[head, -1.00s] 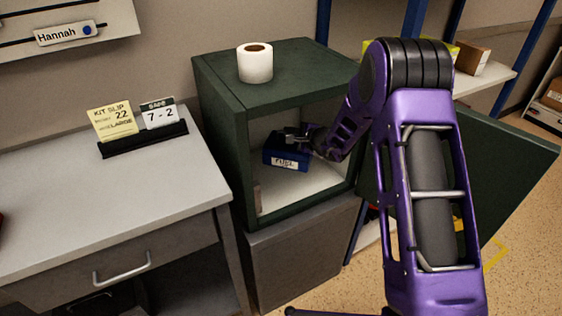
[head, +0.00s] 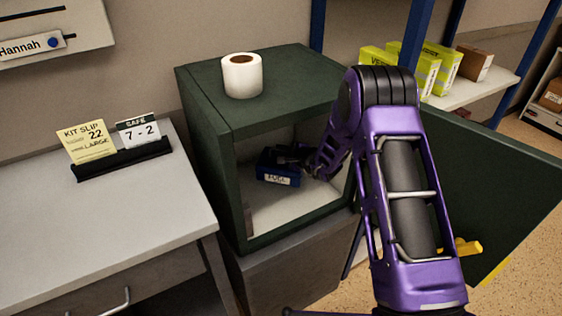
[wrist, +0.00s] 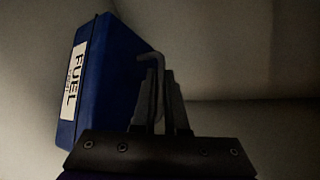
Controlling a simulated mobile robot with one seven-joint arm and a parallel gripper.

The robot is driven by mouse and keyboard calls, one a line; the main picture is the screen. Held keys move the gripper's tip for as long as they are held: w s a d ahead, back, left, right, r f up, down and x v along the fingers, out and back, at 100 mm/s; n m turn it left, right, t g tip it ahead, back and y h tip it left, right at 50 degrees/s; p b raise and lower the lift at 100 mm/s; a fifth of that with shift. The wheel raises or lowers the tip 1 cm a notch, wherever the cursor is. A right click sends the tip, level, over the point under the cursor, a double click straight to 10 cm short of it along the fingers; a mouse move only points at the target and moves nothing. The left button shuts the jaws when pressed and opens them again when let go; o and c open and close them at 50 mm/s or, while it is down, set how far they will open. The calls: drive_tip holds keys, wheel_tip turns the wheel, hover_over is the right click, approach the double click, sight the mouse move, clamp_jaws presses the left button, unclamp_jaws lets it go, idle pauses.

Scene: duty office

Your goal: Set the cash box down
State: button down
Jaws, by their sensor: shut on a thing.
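The blue cash box (head: 278,175) is inside the open green safe (head: 219,170), near the back of its compartment. In the wrist view the box (wrist: 112,75) carries a white label reading "FUEL" with smaller print that is hard to read. My gripper (head: 296,152) reaches in through the safe's open front. In the wrist view its fingers (wrist: 160,90) are shut around the box's bent grey handle. The box looks close to the safe's pale floor, but I cannot tell whether it touches. The far side of the box is hidden.
The safe's door (head: 500,185) stands wide open to the right, beside my arm. A white roll (head: 242,76) stands on top of the safe. A desk (head: 120,220) at left holds cards reading "KIT SLIP 22 LARGE" and "SAFE 7-2". Free floor shows inside the safe before the box.

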drive_tip(key=shift+f, duration=1.7)
drive_tip(key=shift+f+b, duration=0.1)
drive_tip(key=shift+b, duration=0.2)
drive_tip(key=c, duration=1.4)
unclamp_jaws()
drive_tip(key=shift+f, duration=0.15)
drive_tip(key=o, duration=0.5)
drive_tip(key=shift+c, duration=0.2)
drive_tip(key=shift+r, duration=0.25)
drive_tip(key=p+v, duration=0.1)
drive_tip(key=v, duration=1.1)
drive_tip(key=shift+f, duration=0.1)
